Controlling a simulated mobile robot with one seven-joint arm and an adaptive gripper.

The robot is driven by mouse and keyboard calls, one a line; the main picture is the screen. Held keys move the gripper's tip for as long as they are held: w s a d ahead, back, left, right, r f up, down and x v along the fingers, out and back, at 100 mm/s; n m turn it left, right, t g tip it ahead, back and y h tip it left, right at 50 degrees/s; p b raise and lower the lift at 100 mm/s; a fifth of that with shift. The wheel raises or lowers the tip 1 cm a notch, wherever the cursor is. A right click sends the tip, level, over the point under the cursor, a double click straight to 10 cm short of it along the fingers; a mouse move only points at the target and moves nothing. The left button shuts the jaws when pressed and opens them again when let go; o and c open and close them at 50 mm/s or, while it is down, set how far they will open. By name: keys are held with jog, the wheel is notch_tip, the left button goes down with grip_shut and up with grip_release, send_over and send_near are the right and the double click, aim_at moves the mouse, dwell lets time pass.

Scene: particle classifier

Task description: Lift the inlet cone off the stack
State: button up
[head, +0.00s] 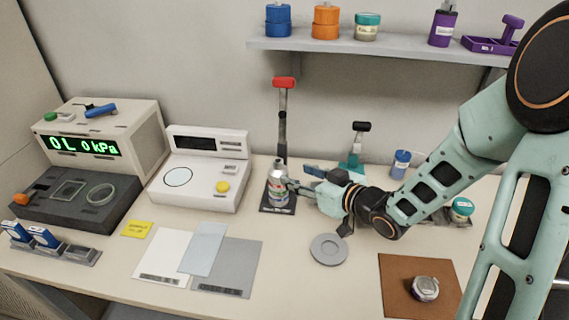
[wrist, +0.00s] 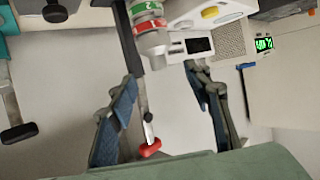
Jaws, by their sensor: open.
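The stack (head: 277,188) stands upright on a dark base plate (head: 265,208) in the head view. Its top is the grey inlet cone (head: 279,164), above red and green banded stages. In the wrist view the scene is upside down, and the cone (wrist: 153,46) shows at the top centre, below a red band marked 1 and a green band marked 2. My gripper (head: 297,178) is open and empty, just right of the stack in the head view. In the wrist view my gripper's fingers (wrist: 160,78) are spread, with the cone beyond their tips. Contact is not visible.
A red-topped tool (head: 284,110) stands behind the stack; a black-topped one (head: 358,145) stands behind my gripper. A white instrument (head: 200,175) is left. A grey disc (head: 329,249) lies in front, and a metal piece (head: 425,288) sits on a brown mat (head: 395,275). The table front centre is clear.

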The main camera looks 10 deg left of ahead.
aim_at(281, 166)
jog(key=x, duration=0.5)
jog(key=shift+s+a, duration=0.15)
jog(key=x, duration=0.5)
jog(key=shift+w+r, duration=0.1)
jog(key=shift+w, duration=0.45)
grip_shut()
